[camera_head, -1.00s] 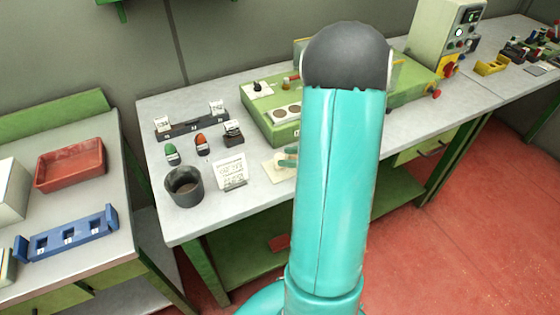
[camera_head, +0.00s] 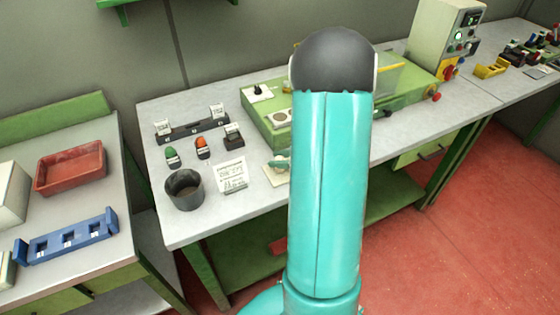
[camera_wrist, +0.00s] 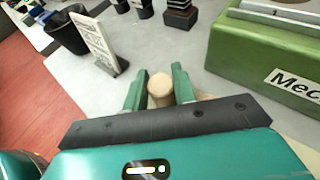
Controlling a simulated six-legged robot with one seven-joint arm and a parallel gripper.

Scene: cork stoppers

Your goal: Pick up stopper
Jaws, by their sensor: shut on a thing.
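The stopper (camera_wrist: 160,92) is a pale tan cork cylinder in the wrist view, with its round end showing. My gripper (camera_wrist: 157,84) is shut on it, with one teal finger against each side. The stopper's lower part is hidden behind the dark gripper edge. In the head view, a bit of my gripper's teal finger (camera_head: 279,163) shows left of my arm, over a pale plate (camera_head: 272,177) on the bench. The stopper is hidden there. I cannot tell whether it touches the surface below.
A dark cup (camera_head: 184,190) and a white printed card (camera_head: 231,177) stand left of my gripper on the grey bench. Green, orange and dark small items stand behind them. A green machine (camera_head: 262,122) is close behind my gripper. Bare bench lies toward the front edge.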

